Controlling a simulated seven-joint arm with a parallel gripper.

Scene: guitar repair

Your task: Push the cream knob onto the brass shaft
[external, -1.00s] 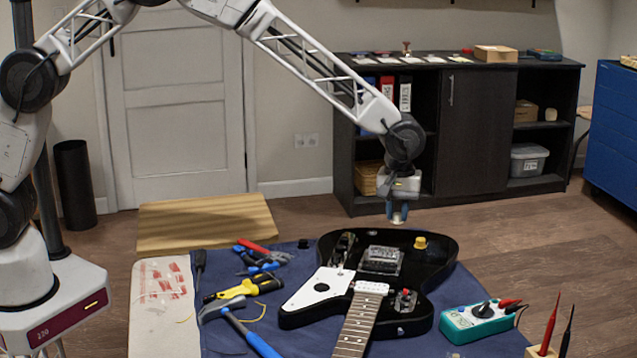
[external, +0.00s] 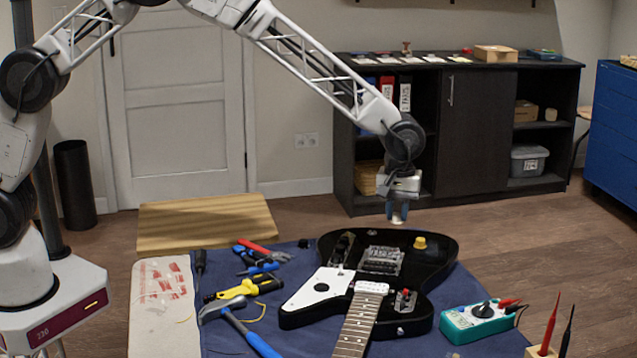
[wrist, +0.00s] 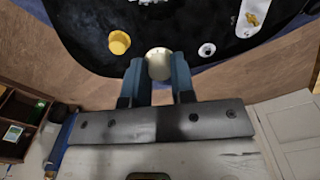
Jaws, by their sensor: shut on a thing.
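My gripper (wrist: 158,72) is shut on the cream knob (wrist: 158,63), held between the blue fingertips with its round top showing. In the external view my gripper (external: 398,214) points down and hangs above the far edge of the black guitar (external: 436,262), apart from it. The knob is too small to make out there. I cannot clearly make out the brass shaft; the held knob and fingers hide part of the body.
A round pale fitting (wrist: 207,50) and a gold-coloured part (wrist: 252,18) lie to the right in the wrist view. Pliers (external: 262,257), a hammer (external: 240,327) and a teal meter (external: 478,321) surround the guitar on the blue mat (external: 232,343).

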